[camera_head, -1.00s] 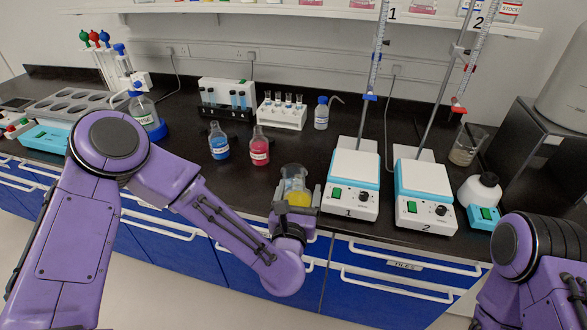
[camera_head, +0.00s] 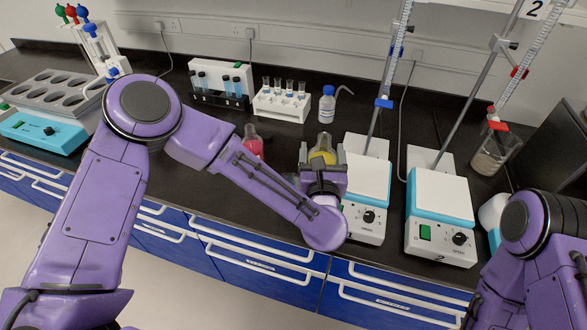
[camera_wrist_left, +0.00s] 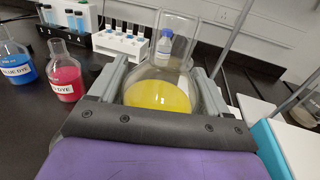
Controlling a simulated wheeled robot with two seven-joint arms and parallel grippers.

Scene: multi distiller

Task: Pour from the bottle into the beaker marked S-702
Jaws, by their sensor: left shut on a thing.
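My left gripper (camera_head: 322,166) is shut on a clear glass vessel with yellow liquid (camera_head: 322,152), held roughly upright in front of hotplate 1's left side. In the left wrist view the vessel (camera_wrist_left: 160,95) sits between the fingers (camera_wrist_left: 163,76), its wide neck pointing up; no label on it is readable.
Hotplate 1 (camera_head: 362,185) and hotplate 2 (camera_head: 440,200) carry burette stands behind. A red dye flask (camera_wrist_left: 66,75) and blue dye flask (camera_wrist_left: 15,62) stand left of my gripper. Behind are a test-tube rack (camera_head: 282,104) and a blue-capped wash bottle (camera_head: 327,104).

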